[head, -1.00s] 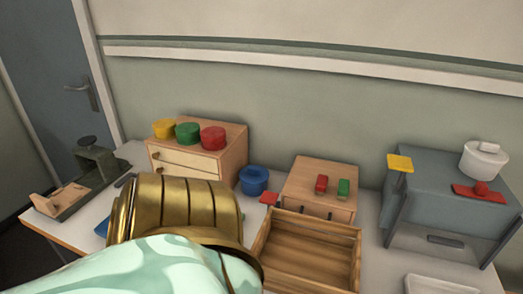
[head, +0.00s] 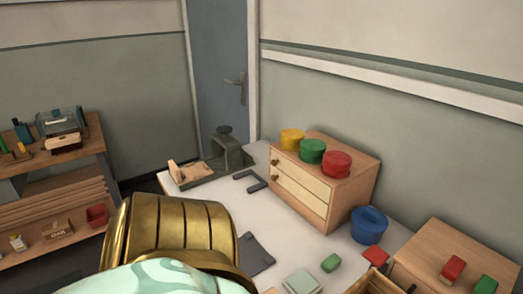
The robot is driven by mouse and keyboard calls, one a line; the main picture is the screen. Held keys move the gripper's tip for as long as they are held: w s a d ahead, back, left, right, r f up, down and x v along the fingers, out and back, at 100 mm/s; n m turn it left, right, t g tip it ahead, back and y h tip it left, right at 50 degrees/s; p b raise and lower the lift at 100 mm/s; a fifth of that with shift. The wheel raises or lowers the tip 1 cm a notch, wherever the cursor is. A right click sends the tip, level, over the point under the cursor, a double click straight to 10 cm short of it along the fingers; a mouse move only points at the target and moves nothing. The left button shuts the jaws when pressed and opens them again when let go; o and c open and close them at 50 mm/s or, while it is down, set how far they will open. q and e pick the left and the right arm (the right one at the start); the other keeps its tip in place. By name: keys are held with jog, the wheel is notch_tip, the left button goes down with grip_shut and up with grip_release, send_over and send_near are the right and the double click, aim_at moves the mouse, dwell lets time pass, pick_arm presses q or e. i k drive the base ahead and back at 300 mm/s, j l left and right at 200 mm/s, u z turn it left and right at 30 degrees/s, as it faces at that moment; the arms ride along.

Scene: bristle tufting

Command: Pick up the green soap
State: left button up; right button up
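Two green blocks are in the head view, and I cannot tell for sure which is the soap. A small rounded green block (head: 331,262) lies on the white table near the bottom centre. Another green block (head: 485,286) sits on top of a light wooden box (head: 425,254) at the lower right, beside a red block (head: 453,268). Neither of my grippers is in view. A gold ribbed and mint-coloured part, which appears to be mine, fills the bottom left and hides part of the table.
A drawer cabinet (head: 300,200) carries yellow, green and red round pots. A blue pot (head: 369,225) and a red square (head: 375,254) stand right of it. A pale green square (head: 302,281) and dark plate (head: 256,252) lie in front. A shelf (head: 65,163) stands at left.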

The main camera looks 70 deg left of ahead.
aim_at(330, 263)
jog(key=u, duration=1.55)
jog(key=z, duration=0.45)
jog(key=k+j+z, duration=0.1)
jog(key=j+z, duration=0.25)
jog(key=k+j+z, duration=0.15)
jog(key=j+z, duration=0.25)
jog(key=k+j+z, duration=0.15)
jog(key=z, duration=0.2)
